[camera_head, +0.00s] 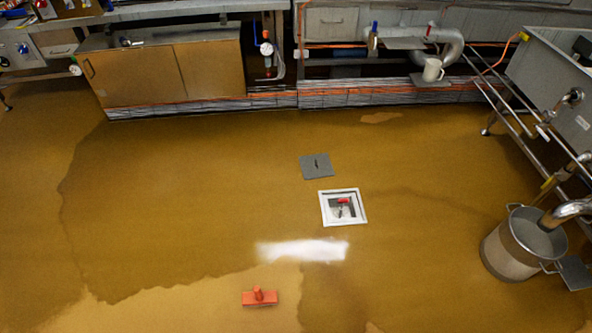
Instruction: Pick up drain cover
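A grey square plate with a small dark slot or handle at its middle, which looks like the drain cover (316,167), lies flat on the floor near the middle of the head view. Just below and right of it is a white-framed square drain opening (325,212). A small red part (344,200) and some metal show inside the opening. The plate lies beside the opening, apart from it. Neither of my grippers is in view.
A red-orange block-like object (260,298) lies on the floor at the front. A metal pot (502,252) stands at right under a pipe, near a steel-framed unit (556,85). Cabinets (165,75) line the back. The wet-looking brown floor (180,190) is mostly clear.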

